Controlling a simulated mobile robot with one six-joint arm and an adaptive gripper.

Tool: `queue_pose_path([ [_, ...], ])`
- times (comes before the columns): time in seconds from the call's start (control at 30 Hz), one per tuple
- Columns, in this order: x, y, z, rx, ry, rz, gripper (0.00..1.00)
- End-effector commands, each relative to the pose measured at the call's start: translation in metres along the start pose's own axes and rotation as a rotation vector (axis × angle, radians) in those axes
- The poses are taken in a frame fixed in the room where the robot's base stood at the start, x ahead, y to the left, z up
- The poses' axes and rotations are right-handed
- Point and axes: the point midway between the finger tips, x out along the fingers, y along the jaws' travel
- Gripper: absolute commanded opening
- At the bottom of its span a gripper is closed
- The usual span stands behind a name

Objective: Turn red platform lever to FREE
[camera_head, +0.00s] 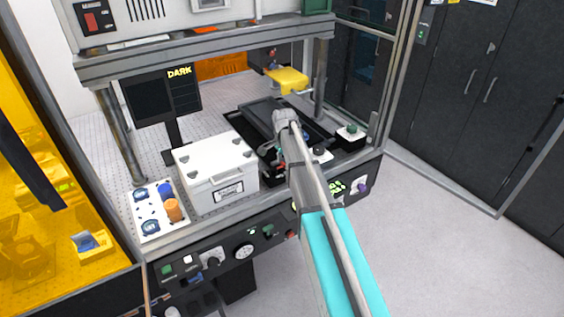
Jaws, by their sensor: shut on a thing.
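My arm reaches in from the bottom right over the front edge of the bench, with its wrist above the black platform area. My gripper (279,160) points down there, just right of the white box, and is small and partly hidden by my arm. A small bit of red shows at its fingers, which I take for the red platform lever (281,151). The gripper is shut on it. The lever's angle and any FREE marking cannot be read. A dark flat slab (262,117) lies just behind the gripper.
A white lidded box (215,170) stands close to the left of the gripper. A white tray (147,225) with blue and orange pieces is farther left. A monitor (163,96) reads DARK. A yellow block (288,80) hangs behind. A frame post (319,83) stands at right.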

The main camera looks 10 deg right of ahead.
Motion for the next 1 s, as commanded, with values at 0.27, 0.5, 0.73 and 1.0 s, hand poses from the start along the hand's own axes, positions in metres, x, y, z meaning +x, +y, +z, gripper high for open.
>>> queue_pose_path([
  [0.27,0.0002,0.0028,0.0001,0.035,0.000,0.002,0.09],
  [0.5,0.0002,0.0028,0.0002,0.034,0.000,0.003,0.09],
  [0.73,0.0002,0.0024,0.0003,0.033,0.000,0.002,0.91],
  [1.0,0.0001,0.0018,0.0004,0.033,0.000,0.001,0.91],
])
